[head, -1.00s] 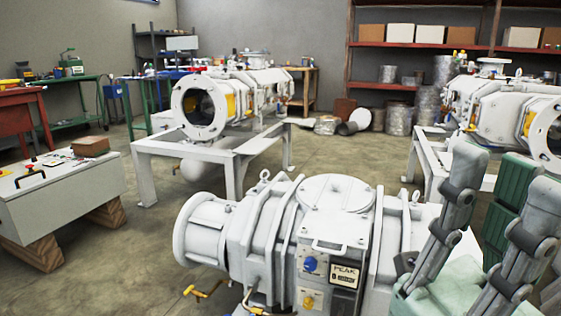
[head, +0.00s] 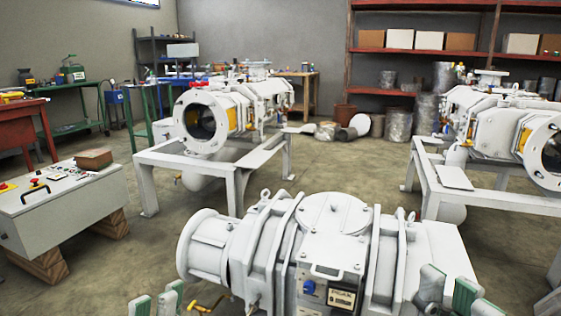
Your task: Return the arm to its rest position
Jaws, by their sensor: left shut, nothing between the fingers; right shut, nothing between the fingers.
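The near white screw vacuum pump (head: 330,215) lies across the bottom middle of the head view, with a round flange at its left end and a blue knob (head: 309,287) beside a label plate on its front. My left gripper (head: 157,303) shows only its fingertips at the bottom edge, left of the pump. It is shut and empty. My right gripper (head: 449,292) shows at the bottom edge, in front of the pump's right end. It is shut and empty. Both arms behind the fingers are out of the frame. I cannot tell whether the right fingers touch the pump.
A grey control box (head: 62,212) on wooden blocks stands at the left. Two more white pumps stand on frames, one at centre back (head: 228,112) and one at the right (head: 490,122). Red shelves (head: 425,47) line the back wall. The floor between is mostly clear.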

